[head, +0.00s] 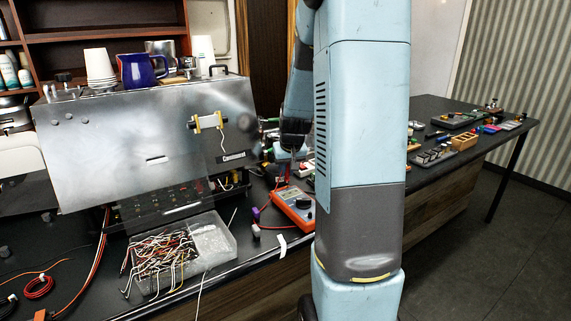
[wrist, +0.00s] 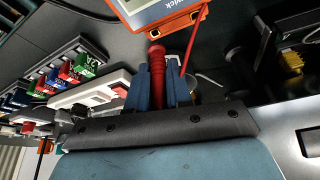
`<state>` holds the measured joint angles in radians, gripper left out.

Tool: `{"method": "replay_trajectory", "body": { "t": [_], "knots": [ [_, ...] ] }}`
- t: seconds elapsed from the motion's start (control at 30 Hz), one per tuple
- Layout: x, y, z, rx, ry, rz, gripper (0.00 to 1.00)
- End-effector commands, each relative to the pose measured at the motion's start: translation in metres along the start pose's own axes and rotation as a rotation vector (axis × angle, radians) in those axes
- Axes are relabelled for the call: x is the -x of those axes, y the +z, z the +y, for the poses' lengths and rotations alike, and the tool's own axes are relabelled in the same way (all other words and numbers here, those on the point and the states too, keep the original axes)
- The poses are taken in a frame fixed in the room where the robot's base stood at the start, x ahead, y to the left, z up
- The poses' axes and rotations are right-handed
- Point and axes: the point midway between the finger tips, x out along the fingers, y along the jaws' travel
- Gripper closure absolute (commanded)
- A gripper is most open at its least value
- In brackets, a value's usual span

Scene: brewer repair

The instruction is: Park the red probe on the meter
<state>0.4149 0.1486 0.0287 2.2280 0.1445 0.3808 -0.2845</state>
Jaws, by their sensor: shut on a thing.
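The orange meter (head: 293,208) lies on the dark bench right of the brewer, with a dial and a pale screen area. Its edge shows at the top of the wrist view (wrist: 165,18). My gripper (wrist: 160,78) is shut on the red probe (wrist: 157,62), which stands between its blue fingers with its ribbed end toward the meter. A red lead runs beside the fingers up to the meter. In the head view my gripper (head: 290,155) hangs just behind the meter, partly behind my own arm. The probe's tip is hidden in both views.
The metal brewer (head: 140,135) stands left, with cups and a blue pitcher (head: 140,69) on top. A clear bin of wires (head: 215,243) sits in front. Colored terminal blocks (wrist: 75,70) and a white block (wrist: 95,92) lie close left of my gripper in the wrist view.

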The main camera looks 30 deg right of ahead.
Motion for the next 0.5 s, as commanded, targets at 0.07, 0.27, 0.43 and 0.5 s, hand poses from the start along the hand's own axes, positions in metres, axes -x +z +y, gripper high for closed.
{"method": "replay_trajectory", "body": {
  "t": [0.07, 0.27, 0.43, 0.5],
  "knots": [
    [-0.0060, 0.0025, 0.0002, 0.000, 0.000, -0.001, 1.00],
    [-0.0061, 0.0023, 0.0001, 0.001, 0.000, 0.000, 1.00],
    [-0.0060, 0.0030, 0.0000, 0.001, 0.000, 0.000, 1.00],
    [-0.0060, 0.0039, 0.0000, 0.001, 0.000, 0.000, 1.00]
  ]
}}
